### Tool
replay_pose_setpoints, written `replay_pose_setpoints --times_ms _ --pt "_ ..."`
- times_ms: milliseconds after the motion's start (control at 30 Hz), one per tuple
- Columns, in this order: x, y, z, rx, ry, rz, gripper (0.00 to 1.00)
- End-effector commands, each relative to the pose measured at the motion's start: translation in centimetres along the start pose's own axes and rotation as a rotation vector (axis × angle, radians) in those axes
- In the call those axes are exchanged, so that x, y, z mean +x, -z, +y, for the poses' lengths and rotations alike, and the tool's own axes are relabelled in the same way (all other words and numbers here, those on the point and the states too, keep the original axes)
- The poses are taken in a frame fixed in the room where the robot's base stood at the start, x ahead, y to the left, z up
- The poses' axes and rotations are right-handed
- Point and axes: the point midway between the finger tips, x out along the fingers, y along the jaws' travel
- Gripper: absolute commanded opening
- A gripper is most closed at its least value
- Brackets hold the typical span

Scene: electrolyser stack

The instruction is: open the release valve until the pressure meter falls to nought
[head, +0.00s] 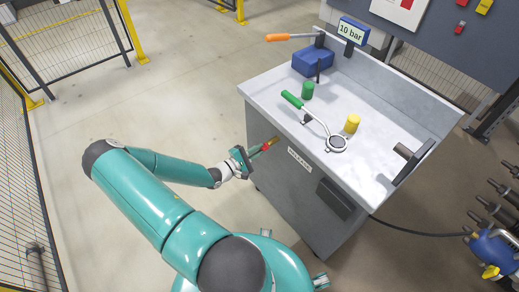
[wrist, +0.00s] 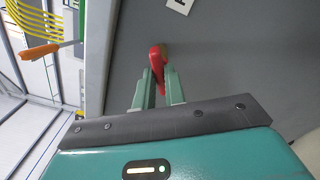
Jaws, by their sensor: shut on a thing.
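The release valve has a red handle (head: 266,147) and a brass-coloured stub on the side of the grey cabinet (head: 290,190). My gripper (head: 262,150) reaches it from the left, at the cabinet's side face. In the wrist view, the red handle (wrist: 157,60) sits between the two green fingers of my gripper (wrist: 157,82), which are shut on it. The handle's lower end is between the fingers. The pressure meter (head: 351,31) stands at the back of the bench and reads 10 bar.
A dark box (head: 335,199) juts from the cabinet side. Floor left is clear.

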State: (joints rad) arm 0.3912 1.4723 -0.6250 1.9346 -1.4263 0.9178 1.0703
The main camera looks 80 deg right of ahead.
Motion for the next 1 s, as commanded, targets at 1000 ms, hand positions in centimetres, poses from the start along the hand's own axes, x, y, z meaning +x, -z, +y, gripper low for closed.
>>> replay_pose_setpoints --times_ms 1000 --pt "-0.14 0.08 0.05 -0.594 -0.001 0.002 0.0"
